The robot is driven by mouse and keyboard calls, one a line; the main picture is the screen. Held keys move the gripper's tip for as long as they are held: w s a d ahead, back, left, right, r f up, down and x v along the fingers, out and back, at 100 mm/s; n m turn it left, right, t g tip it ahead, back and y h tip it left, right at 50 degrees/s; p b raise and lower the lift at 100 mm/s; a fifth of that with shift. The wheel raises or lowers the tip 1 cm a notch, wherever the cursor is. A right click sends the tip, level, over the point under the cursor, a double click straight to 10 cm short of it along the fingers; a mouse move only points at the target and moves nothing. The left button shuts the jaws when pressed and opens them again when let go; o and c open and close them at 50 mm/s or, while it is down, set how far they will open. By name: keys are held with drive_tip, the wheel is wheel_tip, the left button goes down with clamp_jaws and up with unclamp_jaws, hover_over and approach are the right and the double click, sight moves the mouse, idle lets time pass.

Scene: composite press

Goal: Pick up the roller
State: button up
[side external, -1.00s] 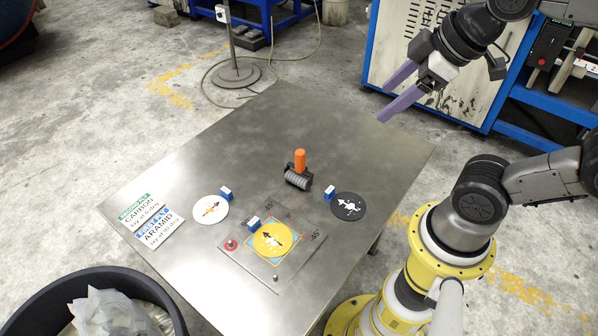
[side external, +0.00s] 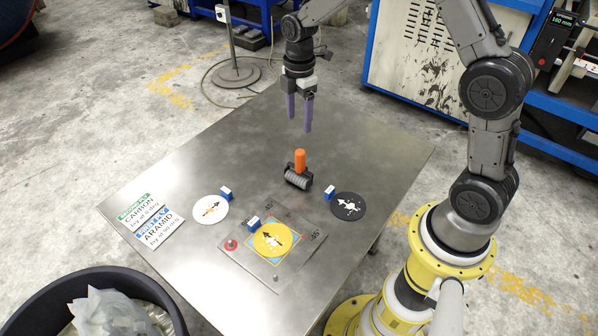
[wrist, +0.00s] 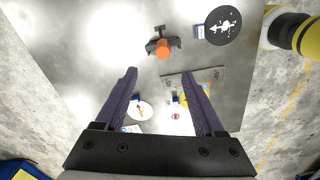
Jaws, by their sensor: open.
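The roller (side external: 297,177) has a grey ribbed cylinder and an upright orange handle (side external: 300,158). It stands on the metal table (side external: 230,135), behind the square plate. It also shows in the wrist view (wrist: 162,47), seen from above, beyond my fingertips. My gripper (side external: 299,130) points down over the table, above and behind the roller and apart from it. Its two purple fingers are open with nothing between them. The fingers also show in the wrist view (wrist: 163,75), spread wide.
A plate (side external: 233,258) bears a yellow disc (side external: 272,240) and a red knob (side external: 231,244). A white disc (side external: 209,209), a black disc (side external: 348,206) and small blue-white blocks lie around. Two labels (side external: 146,222) lie at left. A black bin (side external: 60,285) stands in front. The table's back is clear.

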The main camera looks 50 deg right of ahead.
sight(299, 152)
wheel_tip(299, 152, down, 9)
drive_tip(key=shift+s+r, duration=0.1)
drive_tip(key=shift+r, duration=0.05)
drive_tip(key=shift+s+a+f, duration=0.1)
drive_tip(key=shift+f, duration=2.65)
clamp_jaws()
